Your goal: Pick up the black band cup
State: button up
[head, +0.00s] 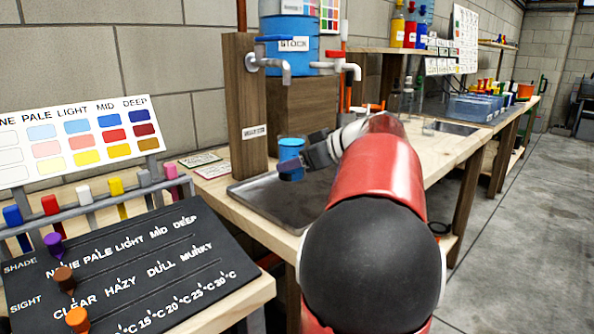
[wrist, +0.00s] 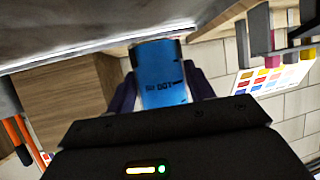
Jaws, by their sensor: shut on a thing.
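A blue cup (head: 291,147) is between the fingers of my gripper (head: 290,168), over the dark metal tray (head: 262,200) near the wooden tap post. In the wrist view the cup (wrist: 160,75) looks translucent blue, with dark measure markings on its side and a dark edge at its far end. My gripper (wrist: 161,92) is shut on it, one dark finger on each side. A black band cannot be made out clearly, as the fingers hide part of the cup. Whether the cup's base touches the tray cannot be told.
Taps (head: 268,62) and a blue drum (head: 290,40) stand above and behind the cup. A wooden post (head: 246,110) is just left of it. A black board with pegs (head: 130,265) is at front left. Blue bins (head: 474,107) stand farther down the bench.

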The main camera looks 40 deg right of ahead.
aim_at(297, 135)
jog(key=shift+r, duration=2.9)
jog(key=shift+r, duration=0.1)
jog(key=shift+w+a, duration=0.1)
jog(key=shift+a, duration=0.1)
